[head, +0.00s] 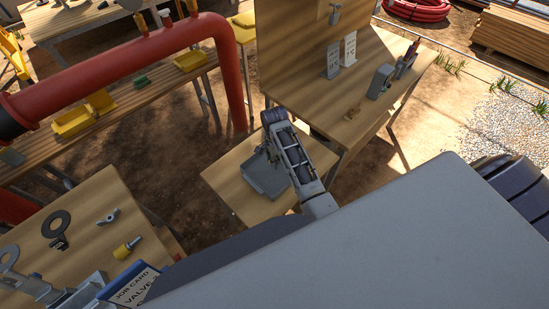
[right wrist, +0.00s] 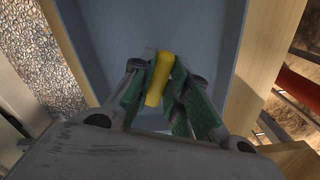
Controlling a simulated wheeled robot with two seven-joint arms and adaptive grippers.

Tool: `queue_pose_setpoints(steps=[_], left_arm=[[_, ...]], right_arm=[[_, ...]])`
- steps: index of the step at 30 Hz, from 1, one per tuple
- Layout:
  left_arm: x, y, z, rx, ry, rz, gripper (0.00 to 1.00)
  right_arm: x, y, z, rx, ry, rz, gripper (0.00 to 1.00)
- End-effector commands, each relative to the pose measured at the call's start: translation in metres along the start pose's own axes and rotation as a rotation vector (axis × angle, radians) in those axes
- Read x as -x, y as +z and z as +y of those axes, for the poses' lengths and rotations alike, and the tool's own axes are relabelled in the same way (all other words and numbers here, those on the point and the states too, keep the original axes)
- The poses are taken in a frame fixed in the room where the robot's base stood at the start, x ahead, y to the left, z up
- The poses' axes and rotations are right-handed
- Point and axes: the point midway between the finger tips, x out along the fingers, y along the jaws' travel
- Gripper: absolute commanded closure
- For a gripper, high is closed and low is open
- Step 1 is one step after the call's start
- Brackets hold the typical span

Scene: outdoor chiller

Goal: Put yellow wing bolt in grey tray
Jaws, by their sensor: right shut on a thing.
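The grey tray (head: 267,182) lies on a small wooden table in the middle of the head view. My right gripper (head: 266,152) is over the tray, partly hidden by its own wrist. In the right wrist view its green-padded fingers (right wrist: 160,88) are shut on the yellow wing bolt (right wrist: 158,78), with a small grey part at its far end. The grey tray floor (right wrist: 150,25) shows behind the bolt, which looks apart from it; the exact gap is unclear.
The left table holds a grey winged piece (head: 108,216), a yellow-ended piece (head: 127,248), a dark ring (head: 56,224) and a blue job card (head: 130,286). A red pipe (head: 130,58) arches at left. A board (head: 290,45) stands on the table behind the tray.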

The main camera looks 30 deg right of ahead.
Motion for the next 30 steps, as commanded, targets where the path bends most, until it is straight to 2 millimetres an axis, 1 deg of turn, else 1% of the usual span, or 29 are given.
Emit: queue_pose_setpoints(steps=[13, 14, 18, 30], left_arm=[[-0.0001, 0.0000, 0.0000, 0.000, 0.000, 0.000, 1.00], [-0.0001, 0.0000, 0.0000, 0.000, 0.000, 0.000, 1.00], [-0.0001, 0.0000, 0.0000, 0.000, 0.000, 0.000, 1.00], [-0.0001, -0.0001, 0.0000, 0.000, 0.000, 0.000, 1.00]], right_arm=[[-0.0035, 0.0003, -0.0002, 0.000, -0.001, -0.001, 1.00], [-0.0035, 0.0002, -0.0002, 0.000, -0.001, -0.001, 0.80], [-0.0034, 0.0002, -0.0001, 0.000, -0.001, -0.001, 0.62], [-0.0020, 0.0002, -0.0002, 0.000, -0.001, 0.000, 0.61]])
